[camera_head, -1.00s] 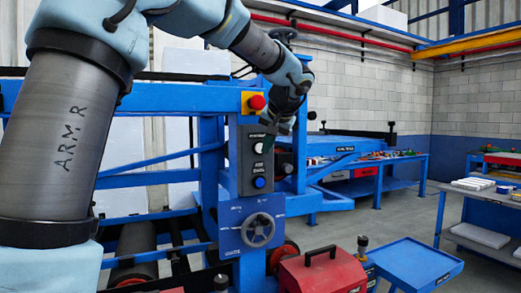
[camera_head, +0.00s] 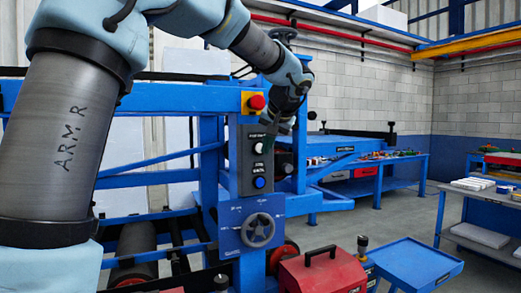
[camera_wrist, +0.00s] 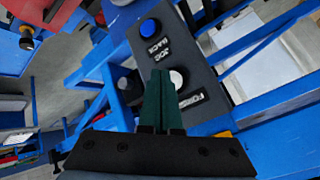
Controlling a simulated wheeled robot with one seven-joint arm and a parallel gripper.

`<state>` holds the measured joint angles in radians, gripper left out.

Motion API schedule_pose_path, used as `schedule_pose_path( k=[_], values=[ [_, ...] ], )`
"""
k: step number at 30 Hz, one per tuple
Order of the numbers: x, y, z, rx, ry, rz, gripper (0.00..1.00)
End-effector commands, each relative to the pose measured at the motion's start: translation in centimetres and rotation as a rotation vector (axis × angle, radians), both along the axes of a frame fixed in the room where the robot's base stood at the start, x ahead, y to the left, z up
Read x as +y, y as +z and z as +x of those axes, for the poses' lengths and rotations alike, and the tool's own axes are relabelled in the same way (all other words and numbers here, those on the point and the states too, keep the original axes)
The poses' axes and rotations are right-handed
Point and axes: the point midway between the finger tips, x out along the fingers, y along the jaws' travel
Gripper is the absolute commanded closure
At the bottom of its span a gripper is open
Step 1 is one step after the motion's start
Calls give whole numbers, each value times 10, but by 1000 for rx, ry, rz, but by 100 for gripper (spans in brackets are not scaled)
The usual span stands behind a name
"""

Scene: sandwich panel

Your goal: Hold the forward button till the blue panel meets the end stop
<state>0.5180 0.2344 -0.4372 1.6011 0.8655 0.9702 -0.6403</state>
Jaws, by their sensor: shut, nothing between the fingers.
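A grey control box (camera_head: 251,165) hangs on the blue frame, with a white button (camera_head: 258,148) above a blue button (camera_head: 259,182). In the wrist view the white button (camera_wrist: 177,78) has a label reading FORWARD, partly covered by my fingers; the blue button (camera_wrist: 149,27) is labelled JOG BACK. My gripper (camera_wrist: 160,73) is shut and empty, its green fingertips beside the white button in the picture. I cannot tell whether they touch it. In the head view my gripper (camera_head: 270,129) is at the box's upper right. I cannot pick out the blue panel or end stop with certainty.
A red emergency button (camera_head: 256,102) on a yellow plate sits above the box, and a handwheel (camera_head: 258,230) below it. A red toolbox (camera_head: 322,272) and a blue tray (camera_head: 415,264) stand low in front. Blue benches are at the right.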

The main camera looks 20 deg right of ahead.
Motion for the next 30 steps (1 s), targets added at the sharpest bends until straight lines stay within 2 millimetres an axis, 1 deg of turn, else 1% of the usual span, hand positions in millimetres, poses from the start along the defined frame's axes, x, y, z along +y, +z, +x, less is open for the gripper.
schedule_pose_path(
  k=[9, 30],
  values=[
    [1, 0, 8, 0, 0, 0, 100],
    [1, 0, 12, 1, -1, -1, 100]
  ],
)
